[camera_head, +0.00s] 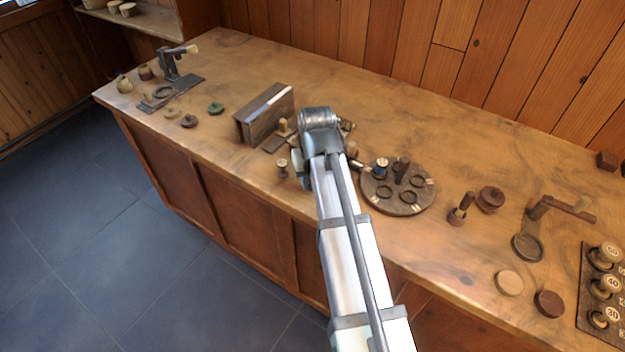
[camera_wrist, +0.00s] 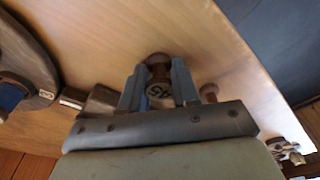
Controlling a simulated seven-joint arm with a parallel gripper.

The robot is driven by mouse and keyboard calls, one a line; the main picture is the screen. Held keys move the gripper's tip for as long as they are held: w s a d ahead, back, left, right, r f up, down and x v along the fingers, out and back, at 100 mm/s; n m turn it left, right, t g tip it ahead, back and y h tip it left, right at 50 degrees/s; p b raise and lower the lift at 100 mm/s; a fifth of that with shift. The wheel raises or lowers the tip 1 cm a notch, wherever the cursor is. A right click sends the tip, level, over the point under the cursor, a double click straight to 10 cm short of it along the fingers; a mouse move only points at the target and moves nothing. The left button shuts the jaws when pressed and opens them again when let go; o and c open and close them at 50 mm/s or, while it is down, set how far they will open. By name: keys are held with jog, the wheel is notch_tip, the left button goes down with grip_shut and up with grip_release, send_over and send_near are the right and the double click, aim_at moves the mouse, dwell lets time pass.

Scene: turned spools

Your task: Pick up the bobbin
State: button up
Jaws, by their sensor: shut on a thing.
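In the head view, my arm hides the fingertips and the held bobbin.
A round dark tray (camera_head: 407,207) with rings and an upright post lies right of my arm on the wooden bench (camera_head: 455,245). A dark upright box (camera_head: 262,115) stands to the left. A small spool (camera_head: 282,168) stands near the front edge. Several discs and turned pieces lie farther right.

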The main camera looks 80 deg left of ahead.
notch_tip(320, 180, up, 9)
jog(key=shift+f, duration=0.2)
jog(key=shift+r, duration=0.35)
jog(key=shift+w+r, duration=0.15)
jog(key=shift+w, duration=0.15)
jog(key=w+a+r+n, duration=0.1)
jog(key=a+n, duration=0.5)
jog(key=a, duration=0.9)
jog(key=shift+w+r+g, duration=0.2)
jog(key=shift+r+g, duration=0.2)
jog(key=shift+r, duration=0.25)
jog(key=shift+f, duration=0.1)
jog(key=shift+f, duration=0.1)
